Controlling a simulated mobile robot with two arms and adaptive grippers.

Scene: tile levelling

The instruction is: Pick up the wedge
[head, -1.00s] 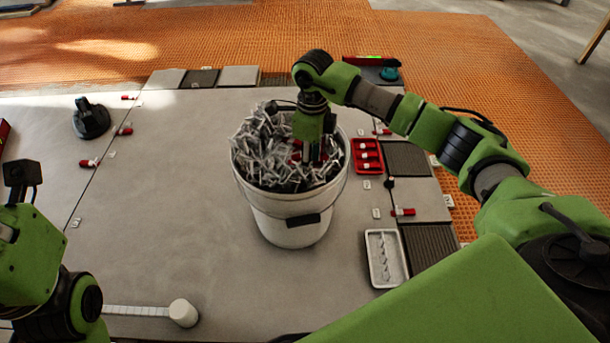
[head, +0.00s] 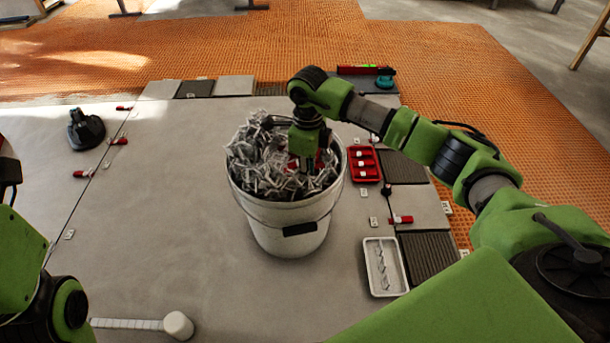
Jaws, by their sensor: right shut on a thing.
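A white bucket (head: 287,225) stands on the grey tiles and is heaped with pale, clear levelling clips (head: 258,160). My right gripper (head: 306,166) points down into the bucket's mouth, among the clips. It is shut on a red wedge (head: 320,158), which shows as a small patch of red beside the fingers. Most of the wedge is hidden by the gripper and clips. My left arm shows at the left edge, but its gripper is out of the frame.
Right of the bucket are a red tray (head: 365,176) with white pieces and a white tray (head: 371,289). A white-headed mallet (head: 178,325) lies in front. A black suction cup (head: 85,130) sits at left. Red wedges (head: 118,141) stand along the tile joints.

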